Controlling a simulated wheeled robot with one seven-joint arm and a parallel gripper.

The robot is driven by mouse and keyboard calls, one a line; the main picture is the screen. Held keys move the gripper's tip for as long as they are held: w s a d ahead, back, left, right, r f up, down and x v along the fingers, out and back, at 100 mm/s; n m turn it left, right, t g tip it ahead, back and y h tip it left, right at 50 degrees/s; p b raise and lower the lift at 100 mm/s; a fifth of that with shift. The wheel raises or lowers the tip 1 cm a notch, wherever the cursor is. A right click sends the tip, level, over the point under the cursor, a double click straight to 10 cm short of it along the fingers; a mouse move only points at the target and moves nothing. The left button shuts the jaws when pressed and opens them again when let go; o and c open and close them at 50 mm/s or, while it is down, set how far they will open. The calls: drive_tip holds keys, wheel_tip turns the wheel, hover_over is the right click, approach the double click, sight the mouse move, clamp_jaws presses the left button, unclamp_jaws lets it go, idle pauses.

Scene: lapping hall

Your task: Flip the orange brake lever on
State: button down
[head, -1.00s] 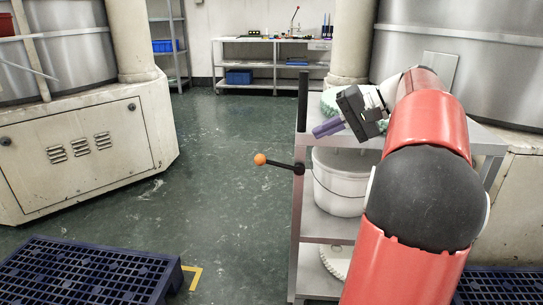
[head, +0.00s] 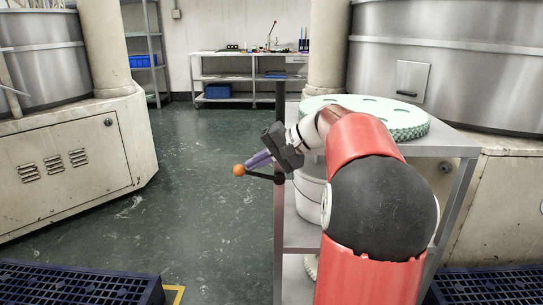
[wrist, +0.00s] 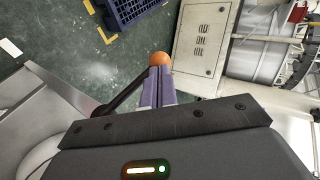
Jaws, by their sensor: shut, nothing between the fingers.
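The brake lever is a dark rod (head: 262,176) with an orange ball knob (head: 239,170), sticking out to the left from the trolley's upright post. In the wrist view the orange knob (wrist: 160,60) shows just past my fingertips, and the dark rod (wrist: 128,91) runs along the left of the fingers. My gripper (head: 250,163) is shut with its purple fingers together and empty. The fingers lie just above and along the rod in the head view, close to the knob. I cannot tell whether they touch the lever.
The grey trolley (head: 455,145) carries a green round plate (head: 420,124) on top and a white bucket (head: 308,200) below. A dark blue pallet (head: 80,285) lies at the front left. Green floor (head: 200,210) is clear left of the lever.

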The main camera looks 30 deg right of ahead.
sight(244, 174)
drive_tip(key=shift+w+a+f, duration=0.2)
drive_tip(key=shift+w+a, duration=0.05)
drive_tip(key=shift+a, duration=0.1)
idle(0.3)
drive_tip(key=shift+w+a+f+g+h+p, duration=0.3)
drive_tip(key=shift+g+h+p, duration=0.2)
drive_tip(key=shift+h+p, duration=0.3)
drive_tip(key=shift+w+a+f+g+h+p, duration=0.15)
drive_tip(key=shift+a+f+g+h+p, duration=0.3)
drive_tip(key=shift+p, duration=0.4)
drive_tip(key=shift+w+a+f+n+g+h+p, duration=0.15)
drive_tip(key=shift+f+n+g+h+p, duration=0.15)
drive_tip(key=shift+f+g+h+p, duration=0.4)
drive_tip(key=shift+w+a+f+g+h+p, duration=0.15)
drive_tip(key=shift+f+g+h+p, duration=0.2)
drive_tip(key=shift+f+h+p, duration=0.35)
drive_tip(key=shift+g+h, duration=0.3)
drive_tip(key=shift+h, duration=0.25)
drive_tip(key=shift+s+d+f+b, duration=0.1)
drive_tip(key=shift+d+f+b, duration=0.05)
drive_tip(key=shift+f, duration=0.95)
drive_tip(key=shift+s+d+f+b, duration=0.1)
drive_tip(key=shift+f+b, duration=0.05)
drive_tip(key=shift+f, duration=0.95)
drive_tip(key=shift+s+f, duration=0.1)
drive_tip(key=shift+f, duration=0.15)
